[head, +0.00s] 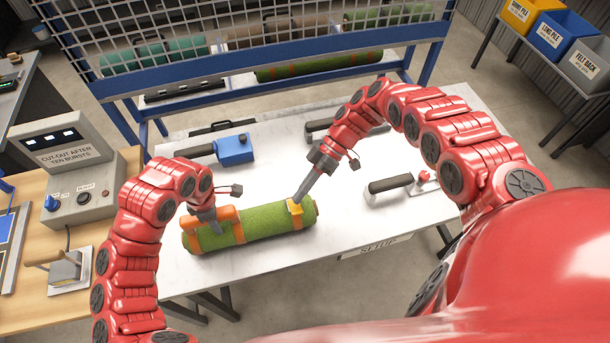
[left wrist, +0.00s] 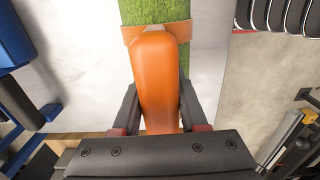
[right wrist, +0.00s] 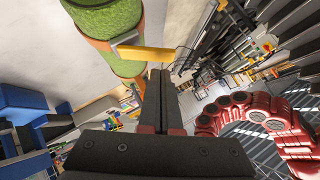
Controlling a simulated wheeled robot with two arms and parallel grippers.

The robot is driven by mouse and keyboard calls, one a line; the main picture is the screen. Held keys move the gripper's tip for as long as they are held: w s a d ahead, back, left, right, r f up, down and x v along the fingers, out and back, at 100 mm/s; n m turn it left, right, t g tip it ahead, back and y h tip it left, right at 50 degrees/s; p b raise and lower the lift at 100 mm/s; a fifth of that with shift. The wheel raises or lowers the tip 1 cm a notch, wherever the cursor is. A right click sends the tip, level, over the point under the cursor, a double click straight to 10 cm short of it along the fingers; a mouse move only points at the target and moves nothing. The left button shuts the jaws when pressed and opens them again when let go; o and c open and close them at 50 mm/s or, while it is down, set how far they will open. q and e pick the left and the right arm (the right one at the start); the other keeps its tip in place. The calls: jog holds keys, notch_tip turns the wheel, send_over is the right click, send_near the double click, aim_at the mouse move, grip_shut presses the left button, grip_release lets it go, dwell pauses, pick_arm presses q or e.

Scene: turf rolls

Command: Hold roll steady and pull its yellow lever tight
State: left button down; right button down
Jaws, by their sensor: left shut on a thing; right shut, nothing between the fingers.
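A green turf roll (head: 263,223) with orange straps lies on the white table. Its orange handle (head: 211,217) is near its left end. My left gripper (head: 214,226) is shut on the handle, and the left wrist view shows the handle (left wrist: 155,75) between the fingers. The yellow lever (head: 295,208) is at the strap near the roll's right end. My right gripper (head: 297,198) is shut and empty, its fingertips at the lever. In the right wrist view the lever (right wrist: 150,53) lies just beyond the closed fingertips; I cannot tell whether they touch.
A blue tool (head: 235,150) and black-handled tools (head: 390,184) lie on the white table (head: 340,215). A control box (head: 70,175) stands on the wooden bench at left. A blue rack (head: 270,65) with more rolls stands behind.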

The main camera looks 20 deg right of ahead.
jog(key=shift+s+f, duration=0.3)
jog(key=shift+f, duration=0.25)
jog(key=shift+s+f, duration=0.55)
jog(key=shift+s, duration=0.05)
jog(key=shift+w, duration=0.15)
